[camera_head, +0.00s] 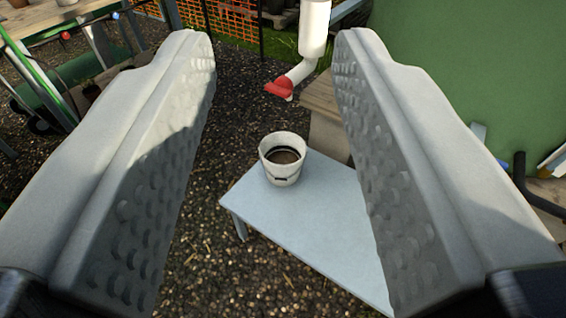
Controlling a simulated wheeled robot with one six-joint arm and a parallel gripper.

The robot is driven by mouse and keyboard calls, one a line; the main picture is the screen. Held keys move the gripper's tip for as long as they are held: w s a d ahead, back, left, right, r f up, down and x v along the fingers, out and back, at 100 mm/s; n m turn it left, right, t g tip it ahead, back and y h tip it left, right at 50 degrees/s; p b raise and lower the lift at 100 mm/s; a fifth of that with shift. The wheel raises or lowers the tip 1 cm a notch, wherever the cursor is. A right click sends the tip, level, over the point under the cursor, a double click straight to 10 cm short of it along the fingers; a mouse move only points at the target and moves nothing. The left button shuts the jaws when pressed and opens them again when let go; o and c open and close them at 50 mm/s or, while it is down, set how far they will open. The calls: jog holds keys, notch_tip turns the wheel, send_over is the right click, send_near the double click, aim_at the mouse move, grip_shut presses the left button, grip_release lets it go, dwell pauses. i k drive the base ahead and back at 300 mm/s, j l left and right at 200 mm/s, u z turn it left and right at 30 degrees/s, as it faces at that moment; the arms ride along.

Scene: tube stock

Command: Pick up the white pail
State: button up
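The white pail (284,173) stands upright near the far left corner of a pale blue-grey table (315,225). Its top is open, and dark and brown shades show inside. My gripper (272,45) is open, with its two thick grey textured fingers at the left and right of the view. The pail shows between the fingers, farther off, and neither finger touches it. Nothing is held. The right finger hides part of the table's right side.
A white pipe with a red end piece (279,88) hangs above and behind the pail. A wooden block or bench (328,122) stands behind the table. A green surface (480,70) fills the upper right. Orange netting (235,20) is at the back. Gravel ground (215,270) lies open left of the table.

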aim_at(282, 154)
jog(key=z, duration=2.1)
jog(key=k+j+z, duration=0.1)
jog(key=k+z, duration=0.5)
jog(key=i+u, duration=0.1)
jog(key=u, duration=2.25)
jog(key=i+l, duration=0.15)
jog(key=i, duration=0.2)
jog(key=i+l, duration=0.1)
jog(key=i, duration=0.2)
jog(key=l+z, duration=0.05)
